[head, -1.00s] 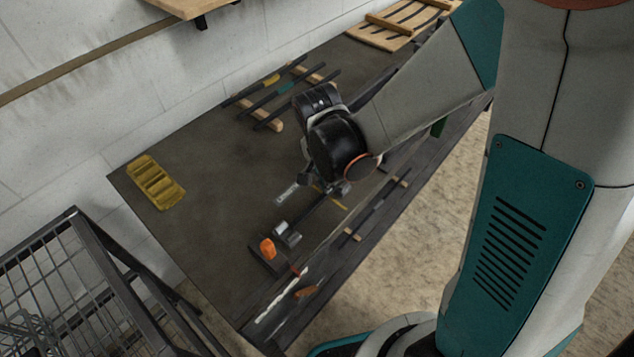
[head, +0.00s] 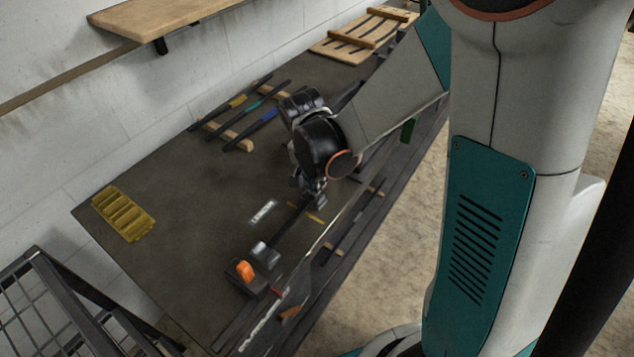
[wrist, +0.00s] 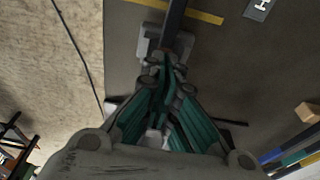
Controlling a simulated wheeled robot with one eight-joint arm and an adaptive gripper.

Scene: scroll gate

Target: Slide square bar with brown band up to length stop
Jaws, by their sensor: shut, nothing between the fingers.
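A dark square bar (head: 288,223) lies along the bench, from my gripper to a grey block beside an orange knob (head: 245,270). I cannot make out its brown band. In the wrist view the bar (wrist: 174,20) runs ahead of the fingers, over a yellow line, into a grey fitting (wrist: 150,44). My gripper (wrist: 168,62) is shut and empty just behind that fitting; whether it touches the bar's end is unclear. It also shows in the head view (head: 316,203). The block with the orange knob looks like the length stop, but I cannot be sure.
Bars with yellow, teal and blue bands (head: 240,113) lie on wooden supports (head: 231,137) behind. A yellow tray (head: 123,213) sits at the far left of the bench. Another dark bar (head: 352,222) lies near the front edge. A wire cart (head: 60,310) stands at lower left.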

